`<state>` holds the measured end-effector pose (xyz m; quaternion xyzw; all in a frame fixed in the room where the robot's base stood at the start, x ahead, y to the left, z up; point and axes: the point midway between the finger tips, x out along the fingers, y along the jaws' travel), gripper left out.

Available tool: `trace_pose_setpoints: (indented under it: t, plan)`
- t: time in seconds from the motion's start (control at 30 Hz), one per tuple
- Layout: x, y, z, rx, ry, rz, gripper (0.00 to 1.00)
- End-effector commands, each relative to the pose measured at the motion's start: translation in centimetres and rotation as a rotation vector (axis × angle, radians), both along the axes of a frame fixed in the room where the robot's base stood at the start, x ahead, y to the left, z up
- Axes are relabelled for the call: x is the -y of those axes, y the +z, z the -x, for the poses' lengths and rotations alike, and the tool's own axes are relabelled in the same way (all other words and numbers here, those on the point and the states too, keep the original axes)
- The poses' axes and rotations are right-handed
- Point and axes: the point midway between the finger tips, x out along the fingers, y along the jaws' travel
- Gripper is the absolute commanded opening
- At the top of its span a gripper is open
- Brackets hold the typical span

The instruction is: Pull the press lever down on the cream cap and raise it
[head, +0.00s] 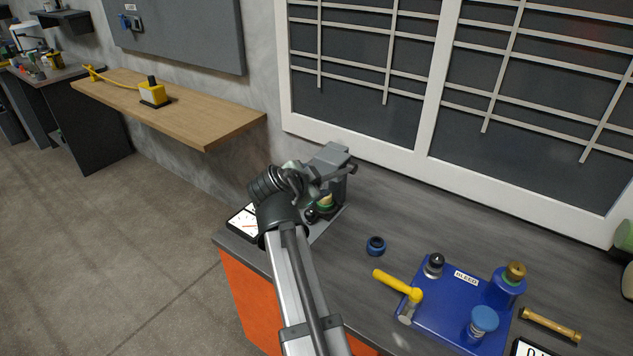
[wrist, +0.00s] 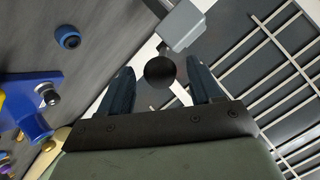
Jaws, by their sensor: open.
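The press (head: 330,158) stands at the back left of the bench, partly hidden by my arm. A small cream and green part (head: 325,200), perhaps the cream cap, sits low under its head. In the wrist view, the press's grey block (wrist: 184,30) is at the top. The lever's round black knob (wrist: 160,73) lies between the two fingers of my gripper (wrist: 160,66). The fingers are open, with a visible gap on each side of the knob. In the head view, my gripper (head: 303,182) is close beside the press and mostly hidden.
A blue ring (head: 376,246) lies on the bench right of the press. A blue bleed fixture (head: 455,312) with a yellow handle (head: 398,285) stands farther right. A white-faced panel (head: 242,224) lies at the left edge. The barred window (head: 440,80) rises behind.

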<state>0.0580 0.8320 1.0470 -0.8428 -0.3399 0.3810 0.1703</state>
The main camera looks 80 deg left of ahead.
Motion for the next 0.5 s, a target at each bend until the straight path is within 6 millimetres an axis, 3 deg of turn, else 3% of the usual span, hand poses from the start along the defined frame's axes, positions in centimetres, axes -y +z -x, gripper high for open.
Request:
trace_pose_setpoints:
  t: [0.2, 0.5]
  plan:
    - [3.4, 2.4, 2.2, 0.000, 0.002, -0.002, 0.64]
    - [6.6, 4.8, 4.4, -0.001, 0.001, 0.000, 0.64]
